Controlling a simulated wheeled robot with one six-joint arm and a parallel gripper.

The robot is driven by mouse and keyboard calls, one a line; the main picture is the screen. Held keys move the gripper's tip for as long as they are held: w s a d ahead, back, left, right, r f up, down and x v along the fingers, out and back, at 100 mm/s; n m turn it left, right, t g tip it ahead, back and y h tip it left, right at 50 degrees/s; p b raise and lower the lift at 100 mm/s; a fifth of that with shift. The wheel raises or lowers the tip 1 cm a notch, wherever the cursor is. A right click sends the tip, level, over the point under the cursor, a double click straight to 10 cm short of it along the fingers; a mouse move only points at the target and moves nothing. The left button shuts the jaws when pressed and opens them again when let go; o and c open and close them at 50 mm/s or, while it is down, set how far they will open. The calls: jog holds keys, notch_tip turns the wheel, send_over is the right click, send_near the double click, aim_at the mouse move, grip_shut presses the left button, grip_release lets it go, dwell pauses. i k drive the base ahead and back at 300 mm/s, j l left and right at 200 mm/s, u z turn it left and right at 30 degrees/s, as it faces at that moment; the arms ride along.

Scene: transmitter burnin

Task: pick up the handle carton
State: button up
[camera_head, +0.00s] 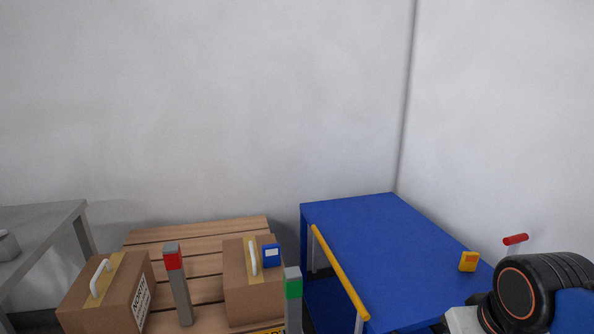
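The frame does not show which one is meant. Part of my arm appears at the bottom right, apart from both cartons. My gripper's fingers cannot be seen.
A grey table (45,230) stands left.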

aim_at(113, 293)
jog(key=i+j+u, duration=0.15)
jog(key=j+u, duration=0.25)
jog(key=i+j+u, duration=0.2)
jog(key=u, duration=0.25)
jog(key=i+j+u, duration=0.25)
jog(key=u, duration=0.15)
jog(key=i+j, duration=0.25)
